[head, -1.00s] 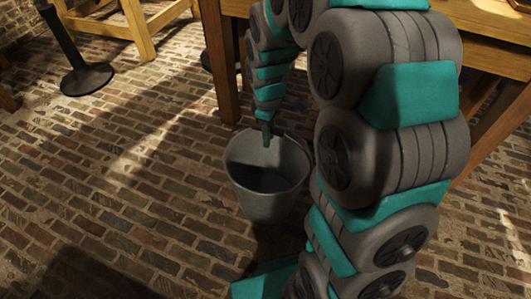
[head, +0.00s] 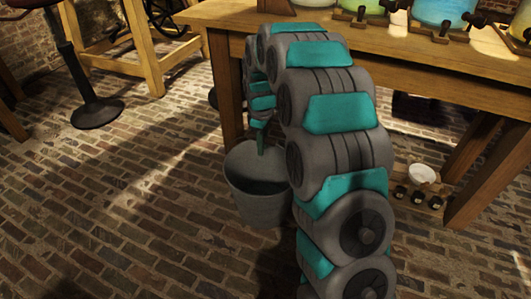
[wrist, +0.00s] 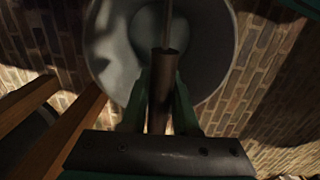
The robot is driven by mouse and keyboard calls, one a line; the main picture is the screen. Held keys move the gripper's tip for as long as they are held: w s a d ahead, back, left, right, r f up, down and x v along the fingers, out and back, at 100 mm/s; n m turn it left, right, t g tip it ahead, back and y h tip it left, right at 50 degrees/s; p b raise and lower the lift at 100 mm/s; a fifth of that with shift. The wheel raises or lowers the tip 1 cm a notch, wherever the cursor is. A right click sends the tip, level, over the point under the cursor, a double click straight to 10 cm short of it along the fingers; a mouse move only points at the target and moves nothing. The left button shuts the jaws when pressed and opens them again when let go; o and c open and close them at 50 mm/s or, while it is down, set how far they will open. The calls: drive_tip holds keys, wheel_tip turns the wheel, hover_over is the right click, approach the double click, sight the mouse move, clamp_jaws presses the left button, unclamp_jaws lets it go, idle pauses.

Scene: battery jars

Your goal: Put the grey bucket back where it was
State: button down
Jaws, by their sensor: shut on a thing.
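The grey bucket (head: 262,208) hangs upright from my gripper (head: 261,147), beside the near left leg of the wooden table. A dark shadow lies on the bricks below it, and it appears to be off the floor. In the wrist view my gripper (wrist: 162,85) is shut on the brown grip of the bucket's handle. The bucket (wrist: 222,45) fills the top middle of that view, with its open mouth facing the camera. My arm hides part of the bucket's right side in the head view.
The wooden table (head: 400,56) bears jars with coloured liquid, including a blue one (head: 447,12). A white bowl (head: 423,173) and several small dark items sit on its low shelf. A stool's round base (head: 97,113) stands at left. Brick floor (head: 130,200) is clear in front.

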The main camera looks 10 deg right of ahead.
drive_tip(key=shift+w+f, duration=0.1)
drive_tip(key=shift+w, duration=0.55)
drive_tip(key=shift+f, duration=1.6)
drive_tip(key=c, duration=0.7)
unclamp_jaws()
drive_tip(key=shift+f, duration=0.1)
wheel_tip(320, 180, up, 12)
drive_tip(key=shift+r+p, duration=0.1)
drive_tip(key=shift+p, duration=0.2)
drive_tip(key=s+m, duration=0.3)
drive_tip(key=s, duration=1.1)
drive_tip(key=s+r+m+g, duration=0.1)
drive_tip(key=s+m, duration=0.3)
drive_tip(key=s, duration=1.1)
drive_tip(key=s+r+m, duration=0.1)
drive_tip(key=s+m, duration=0.2)
drive_tip(key=s, duration=1.1)
drive_tip(key=shift+s+r+m+g, duration=0.2)
drive_tip(key=shift+s+m+g, duration=0.2)
